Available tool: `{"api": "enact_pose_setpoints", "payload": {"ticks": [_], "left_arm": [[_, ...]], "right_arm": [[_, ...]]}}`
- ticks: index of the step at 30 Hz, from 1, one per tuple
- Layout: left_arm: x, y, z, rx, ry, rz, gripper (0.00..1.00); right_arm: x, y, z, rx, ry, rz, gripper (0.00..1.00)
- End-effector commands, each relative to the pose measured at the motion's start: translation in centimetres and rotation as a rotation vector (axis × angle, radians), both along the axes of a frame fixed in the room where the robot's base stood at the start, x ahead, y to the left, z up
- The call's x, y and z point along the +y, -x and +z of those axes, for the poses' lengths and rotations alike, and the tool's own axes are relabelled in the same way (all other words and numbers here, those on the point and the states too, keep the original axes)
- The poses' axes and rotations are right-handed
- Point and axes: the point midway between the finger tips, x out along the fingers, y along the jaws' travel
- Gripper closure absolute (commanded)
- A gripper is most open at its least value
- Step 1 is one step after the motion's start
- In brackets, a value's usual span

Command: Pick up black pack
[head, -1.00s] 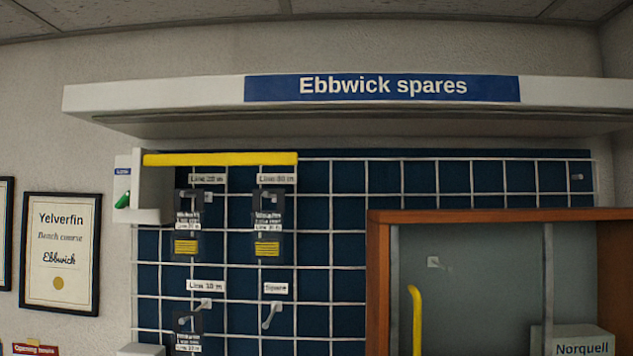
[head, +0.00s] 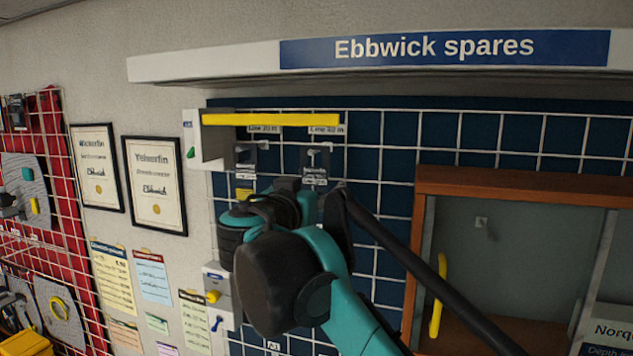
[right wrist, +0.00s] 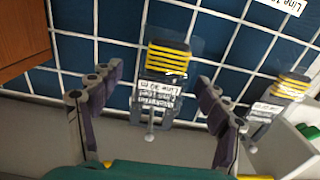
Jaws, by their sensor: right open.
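In the head view, a black pack (head: 315,164) with a white label hangs on a hook under the right tag of the top row. A second black pack (head: 246,158) hangs to its left. My right gripper (head: 312,200) is in front of the right pack and hides its lower part. In the right wrist view, upside down, a black pack (right wrist: 163,68) with yellow stripes, marked "Line 30 m", shows between the open, empty fingers (right wrist: 160,85). Another pack (right wrist: 280,92) is outside them to the right. I cannot tell the remaining depth. My left gripper is out of view.
A yellow bar (head: 272,119) runs above the packs from a white bracket (head: 212,145). A wooden cabinet (head: 520,187) with a yellow handle (head: 438,295) stands out at the right. A white canopy (head: 205,65) overhangs the blue wire grid.

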Motion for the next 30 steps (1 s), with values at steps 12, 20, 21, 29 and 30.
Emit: {"api": "enact_pose_setpoints", "payload": {"ticks": [12, 20, 21, 29, 30], "left_arm": [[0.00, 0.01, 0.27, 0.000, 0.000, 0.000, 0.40], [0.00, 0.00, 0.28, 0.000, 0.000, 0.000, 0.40], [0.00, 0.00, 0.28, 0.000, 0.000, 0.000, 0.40], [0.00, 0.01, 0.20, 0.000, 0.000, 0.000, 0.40], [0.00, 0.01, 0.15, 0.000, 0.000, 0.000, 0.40]], "right_arm": [[-0.38, -1.14, -0.08, 0.001, 0.000, 0.000, 0.40], [-0.38, -1.12, -0.06, 0.001, 0.001, 0.000, 0.81], [-0.38, -1.12, -0.06, 0.001, 0.001, 0.000, 0.81], [-0.36, -1.14, 0.20, 0.001, 0.000, 0.000, 0.81], [-0.36, -1.16, 0.39, 0.001, 0.000, 0.000, 0.81]]}}
